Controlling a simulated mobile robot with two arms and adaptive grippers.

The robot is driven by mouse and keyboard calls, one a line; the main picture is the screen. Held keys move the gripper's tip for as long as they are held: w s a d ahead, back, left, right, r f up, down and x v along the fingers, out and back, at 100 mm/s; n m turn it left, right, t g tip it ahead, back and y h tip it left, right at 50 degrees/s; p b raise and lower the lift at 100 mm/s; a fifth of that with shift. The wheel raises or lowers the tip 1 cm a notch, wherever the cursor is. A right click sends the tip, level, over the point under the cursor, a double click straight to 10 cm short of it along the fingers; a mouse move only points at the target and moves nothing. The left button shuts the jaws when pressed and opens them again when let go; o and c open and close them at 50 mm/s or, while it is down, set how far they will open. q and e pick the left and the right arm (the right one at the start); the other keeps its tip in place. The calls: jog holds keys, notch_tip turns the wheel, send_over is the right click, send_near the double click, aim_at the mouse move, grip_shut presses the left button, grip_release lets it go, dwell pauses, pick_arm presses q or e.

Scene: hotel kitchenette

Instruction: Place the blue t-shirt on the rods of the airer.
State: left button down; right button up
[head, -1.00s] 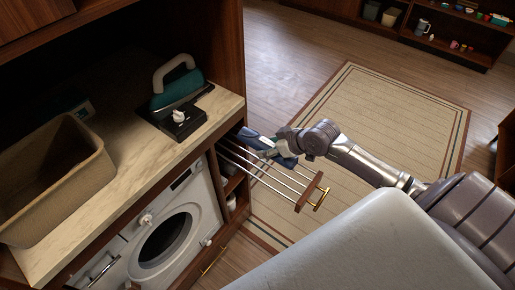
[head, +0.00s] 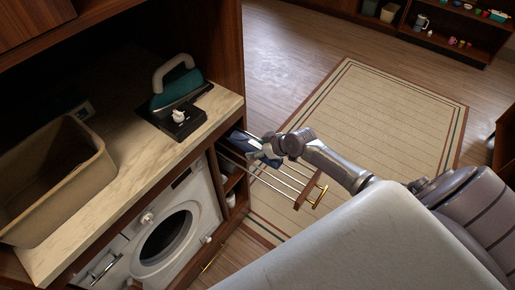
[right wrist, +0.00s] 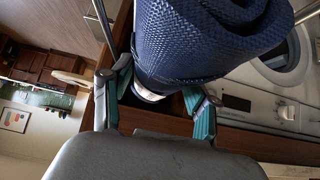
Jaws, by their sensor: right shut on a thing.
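The blue t-shirt (right wrist: 215,40) is a rolled, textured dark blue bundle, large in the right wrist view. It also shows in the head view (head: 243,142), at the cabinet end of the airer. The airer (head: 308,190) is pulled out of the cabinet, with thin metal rods and a wooden front bar with a brass handle. My right gripper (head: 268,152) is over the rods near the cabinet. Its teal-lined fingers (right wrist: 160,95) are shut on the t-shirt. I cannot tell whether the t-shirt touches the rods. My left gripper is not in view.
The washing machine (head: 168,235) stands left of the airer, under a stone counter (head: 100,205). On the counter are a teal iron (head: 178,88) on a dark base and a beige basin (head: 50,180). Clear floor with a rug (head: 395,120) lies right of the airer.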

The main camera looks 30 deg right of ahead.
jog(key=o, duration=1.3)
jog(key=shift+f, duration=0.1)
jog(key=v, duration=1.2)
jog(key=shift+s+b, duration=0.1)
jog(key=shift+b, duration=0.2)
jog(key=shift+a, duration=0.1)
